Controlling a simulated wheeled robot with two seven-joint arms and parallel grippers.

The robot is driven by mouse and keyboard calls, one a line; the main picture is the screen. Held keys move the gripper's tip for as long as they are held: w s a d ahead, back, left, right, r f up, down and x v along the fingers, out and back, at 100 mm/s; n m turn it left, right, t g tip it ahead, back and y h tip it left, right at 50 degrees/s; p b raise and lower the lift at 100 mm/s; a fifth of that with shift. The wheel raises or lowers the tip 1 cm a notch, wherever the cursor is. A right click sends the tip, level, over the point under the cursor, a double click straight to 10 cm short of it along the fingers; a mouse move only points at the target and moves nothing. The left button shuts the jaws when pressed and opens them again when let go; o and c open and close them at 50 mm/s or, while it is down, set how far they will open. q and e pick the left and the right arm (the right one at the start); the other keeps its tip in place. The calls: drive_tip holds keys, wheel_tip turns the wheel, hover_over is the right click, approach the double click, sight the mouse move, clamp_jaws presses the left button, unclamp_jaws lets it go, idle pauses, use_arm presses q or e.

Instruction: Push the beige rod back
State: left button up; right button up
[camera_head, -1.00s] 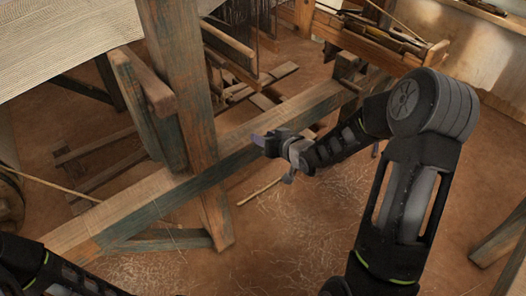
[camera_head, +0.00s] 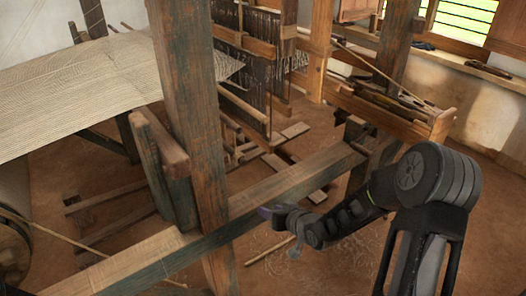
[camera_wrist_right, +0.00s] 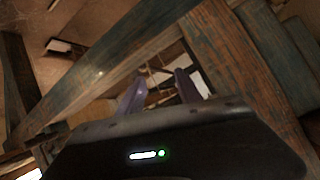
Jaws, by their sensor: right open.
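Several thin beige rods show, and I cannot tell which one the task means. One slants across the rack at the upper right (camera_head: 385,72). One runs at the lower left beside the roller (camera_head: 60,236). A short one lies on the floor (camera_head: 268,251) just below my right gripper (camera_head: 265,212). That gripper is open and empty, in front of the long wooden beam (camera_head: 290,187) and right of the thick post. In the right wrist view its two purple fingers (camera_wrist_right: 160,90) are spread apart, with no rod between them. My left gripper is out of view.
The thick upright post (camera_head: 195,110) stands left of my right gripper. Pale woven cloth (camera_head: 80,85) stretches at the upper left. A wooden rack (camera_head: 395,120) with rods and tools stands at the right. Open floor (camera_head: 340,255) lies below the beam.

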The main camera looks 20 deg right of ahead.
drive_tip(key=w+d+r+n+t+y, duration=0.15)
drive_tip(key=w+r, duration=0.25)
drive_tip(key=r, duration=0.4)
drive_tip(key=w+d+r+m+t+h, duration=0.1)
drive_tip(key=w+r+t, duration=0.2)
drive_tip(key=r, duration=0.4)
drive_tip(key=n+t+y, duration=0.1)
drive_tip(key=n+y, duration=0.1)
approach(255, 110)
drive_tip(key=shift+w+a+f+p, duration=0.15)
drive_tip(key=shift+w+f, duration=0.1)
drive_tip(key=shift+w, duration=0.25)
drive_tip(key=shift+w+a+f+p, duration=0.1)
drive_tip(key=shift+w+f+p, duration=0.1)
drive_tip(key=shift+w, duration=0.35)
drive_tip(key=p+x, duration=0.1)
drive_tip(key=x, duration=0.6)
drive_tip(key=shift+w+a, duration=0.1)
drive_tip(key=shift+w, duration=0.3)
drive_tip(key=shift+c, duration=0.4)
clamp_jaws()
